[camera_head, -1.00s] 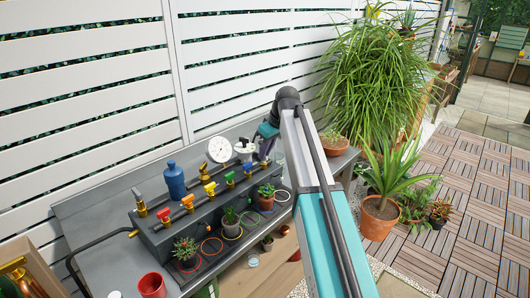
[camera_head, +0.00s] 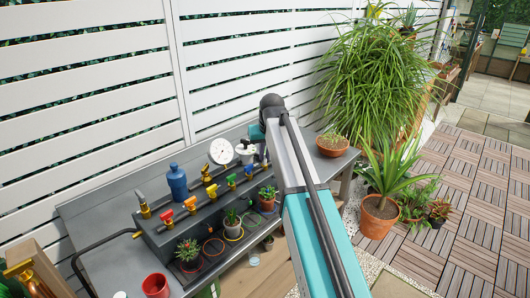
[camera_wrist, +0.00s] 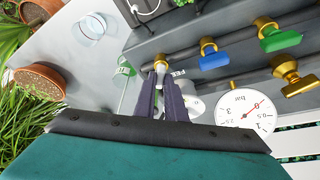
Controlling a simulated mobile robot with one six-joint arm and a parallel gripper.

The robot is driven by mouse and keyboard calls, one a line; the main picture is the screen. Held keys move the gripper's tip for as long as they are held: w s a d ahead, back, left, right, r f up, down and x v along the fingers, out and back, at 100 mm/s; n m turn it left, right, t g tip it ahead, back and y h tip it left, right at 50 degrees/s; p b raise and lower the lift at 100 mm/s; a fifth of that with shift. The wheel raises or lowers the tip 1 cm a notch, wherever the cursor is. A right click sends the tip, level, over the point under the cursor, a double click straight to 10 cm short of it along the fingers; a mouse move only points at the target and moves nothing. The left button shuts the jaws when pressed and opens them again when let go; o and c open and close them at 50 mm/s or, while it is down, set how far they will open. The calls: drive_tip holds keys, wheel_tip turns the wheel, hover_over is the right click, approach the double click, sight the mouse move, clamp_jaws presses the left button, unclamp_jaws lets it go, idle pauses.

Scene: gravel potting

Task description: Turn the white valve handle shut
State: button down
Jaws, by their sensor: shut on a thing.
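In the wrist view the white valve handle (camera_wrist: 160,67) shows as a small pale piece between my fingertips, below a brass valve fitting on the dark manifold (camera_wrist: 210,36). My gripper (camera_wrist: 160,76) is shut on it, with one dark finger on each side. The fingers cover most of the handle, so its exact angle is unclear. In the head view my arm hides the handle and my fingers. A blue handle (camera_wrist: 215,61) and a green handle (camera_wrist: 281,40) sit on valves to the right in the wrist view.
A pressure gauge (camera_wrist: 244,115) and a brass valve (camera_wrist: 290,76) stand close by. Coloured handles, including a red one (camera_head: 166,215), line the manifold. A blue bottle (camera_head: 177,183) stands behind them. Small potted plants and a glass (camera_wrist: 90,28) are near the bench's front edge.

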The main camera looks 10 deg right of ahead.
drive_tip(key=m, duration=0.2)
drive_tip(key=m+h+p, duration=0.1)
drive_tip(key=m, duration=0.1)
drive_tip(key=m+h, duration=0.1)
drive_tip(key=m, duration=0.1)
drive_tip(key=shift+w+a+g, duration=0.1)
drive_tip(key=shift+a+g, duration=0.2)
drive_tip(key=shift+g, duration=0.1)
drive_tip(key=shift+w+m+g+h, duration=0.1)
drive_tip(key=shift+m+g+h, duration=0.3)
drive_tip(key=shift+m, duration=0.95)
drive_tip(key=shift+m+g+h, duration=0.2)
drive_tip(key=shift+m+h, duration=0.3)
drive_tip(key=shift+m, duration=0.85)
drive_tip(key=c, duration=1.8)
unclamp_jaws()
drive_tip(key=shift+a+r, duration=0.1)
drive_tip(key=b+v, duration=0.1)
drive_tip(key=v, duration=1.2)
drive_tip(key=shift+a+r+b, duration=0.1)
drive_tip(key=shift+r+b, duration=0.2)
drive_tip(key=shift+b, duration=0.1)
